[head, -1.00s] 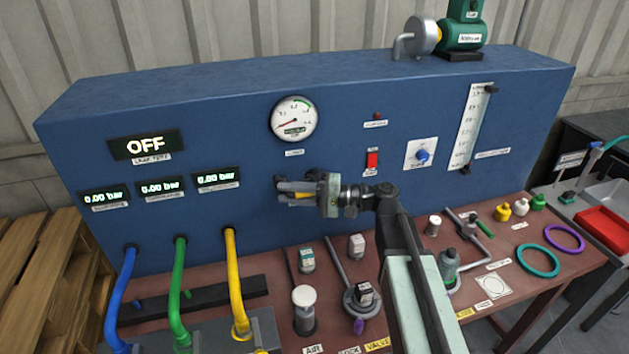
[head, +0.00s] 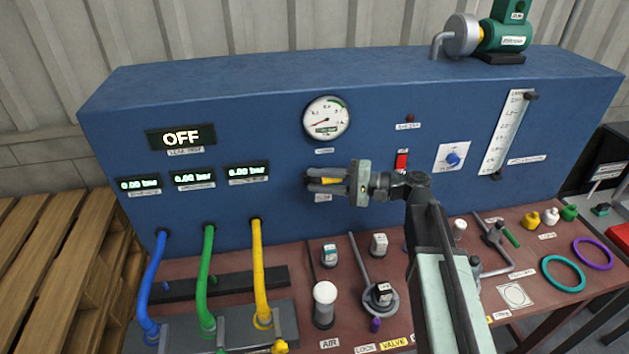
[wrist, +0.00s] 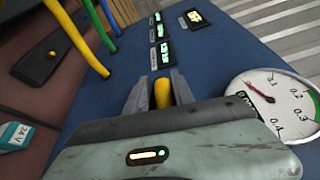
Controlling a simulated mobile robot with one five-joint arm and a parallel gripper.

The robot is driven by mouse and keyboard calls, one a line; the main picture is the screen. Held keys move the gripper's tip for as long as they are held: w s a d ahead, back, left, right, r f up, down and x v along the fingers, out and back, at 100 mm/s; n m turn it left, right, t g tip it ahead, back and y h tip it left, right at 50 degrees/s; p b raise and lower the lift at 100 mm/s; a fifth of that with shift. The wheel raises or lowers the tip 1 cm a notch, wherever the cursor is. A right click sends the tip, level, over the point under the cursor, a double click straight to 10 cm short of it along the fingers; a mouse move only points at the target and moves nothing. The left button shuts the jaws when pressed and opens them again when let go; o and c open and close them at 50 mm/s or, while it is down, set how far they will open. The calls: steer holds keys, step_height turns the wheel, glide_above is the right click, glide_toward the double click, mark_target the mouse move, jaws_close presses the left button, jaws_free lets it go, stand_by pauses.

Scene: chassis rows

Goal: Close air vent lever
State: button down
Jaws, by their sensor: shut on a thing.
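A small yellow lever handle (head: 331,181), seemingly the air vent lever, is on the blue panel front below the round pressure gauge. It also shows in the wrist view (wrist: 163,94), between the two grey fingers. My gripper (head: 315,181) is shut on this handle, one finger on each side. In the wrist view my gripper (wrist: 158,88) points along the panel, with the gauge to its right. The lever's pivot is largely hidden by the fingers. A small label sits just below; its text is too small to read.
The gauge (head: 326,118) is just above my gripper. The yellow hose (head: 257,270) hangs to the left. Fittings crowd the bench (head: 350,335) below.

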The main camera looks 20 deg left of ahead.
mark_target(342, 180)
steer(key=shift+w+a+r, duration=0.1)
steer(key=shift+w+r, duration=0.1)
steer(key=shift+r, duration=0.05)
steer(key=c, duration=1.3)
jaws_free()
steer(key=shift+a+f, duration=0.1)
steer(key=shift+a, duration=0.05)
steer(key=d, duration=0.5)
steer(key=w+d, duration=0.1)
steer(key=d, duration=0.2)
steer(key=shift+w+r, duration=0.1)
steer(key=shift+r, duration=0.1)
steer(key=shift+a, duration=0.1)
